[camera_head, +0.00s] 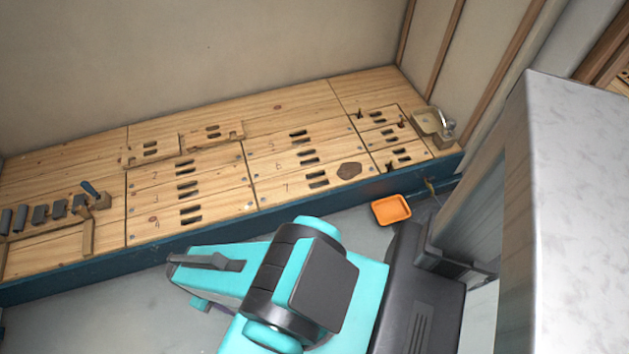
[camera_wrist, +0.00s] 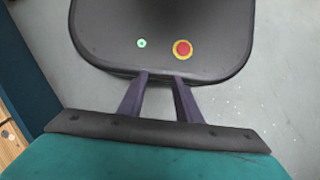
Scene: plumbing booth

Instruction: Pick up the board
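Several wooden boards with paired dark slots lie on the low wooden bench; which one the task means I cannot tell. A notched-edge board (camera_head: 165,150) lies at the back left of the numbered rows. Flat numbered boards, such as the one marked 7 (camera_head: 270,187), sit in front. A smaller slotted board (camera_head: 368,117) is at the right. My gripper (camera_wrist: 161,76) is open, its two purple fingers apart with nothing between them. It is over the grey floor in front of the bench, away from the boards. In the head view its fingers are mostly hidden by my arm.
An orange tray (camera_head: 391,210) lies on the floor by the bench's blue front edge (camera_head: 180,238). A metal fitting (camera_head: 446,128) is at the right end. A pale cabinet (camera_head: 575,200) stands at the right.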

